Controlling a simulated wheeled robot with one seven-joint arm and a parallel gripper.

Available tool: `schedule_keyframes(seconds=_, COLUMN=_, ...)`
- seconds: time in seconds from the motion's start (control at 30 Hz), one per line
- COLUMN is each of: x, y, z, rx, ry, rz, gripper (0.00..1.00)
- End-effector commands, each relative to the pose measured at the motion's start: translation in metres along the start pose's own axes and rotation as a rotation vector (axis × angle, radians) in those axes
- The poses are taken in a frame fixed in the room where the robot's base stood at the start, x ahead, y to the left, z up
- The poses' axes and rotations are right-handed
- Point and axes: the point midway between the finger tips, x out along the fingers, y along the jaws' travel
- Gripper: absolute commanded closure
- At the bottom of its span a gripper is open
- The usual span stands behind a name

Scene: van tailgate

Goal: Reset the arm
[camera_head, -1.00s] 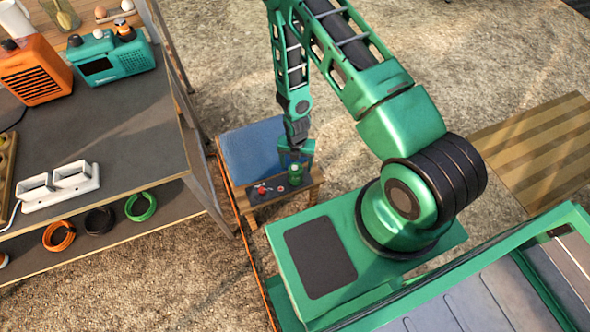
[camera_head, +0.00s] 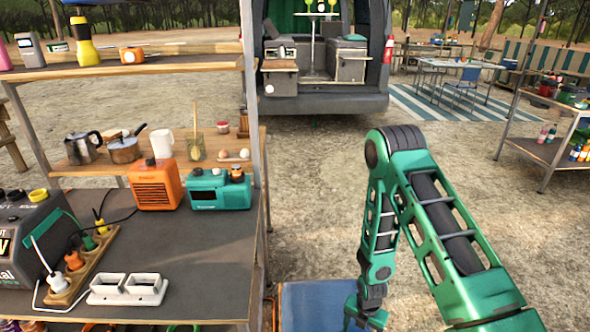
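My green arm reaches up from the bottom right of the head view, bends at a dark joint, and comes down to my gripper (camera_head: 366,318) at the bottom edge. The gripper hangs beside a blue panel (camera_head: 312,305). Its fingers are cut off or too small to read, so I cannot tell whether they are open or shut, or whether they hold anything.
A grey workbench (camera_head: 190,265) on the left carries an orange heater (camera_head: 155,186), a teal radio (camera_head: 219,190) and a white double socket (camera_head: 128,289). A metal post rises at its right. A van (camera_head: 318,85) stands at the back. A shelf (camera_head: 545,150) is at right. Open ground lies between.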

Motion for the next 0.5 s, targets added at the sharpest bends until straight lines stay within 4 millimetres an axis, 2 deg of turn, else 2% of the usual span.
schedule_keyframes(seconds=0.2, x=-0.079, y=-0.013, z=0.040, rx=0.315, ry=-0.034, rz=-0.014, gripper=0.29)
schedule_keyframes(seconds=0.5, x=-0.192, y=-0.055, z=0.072, rx=0.822, ry=-0.074, rz=-0.030, gripper=0.29)
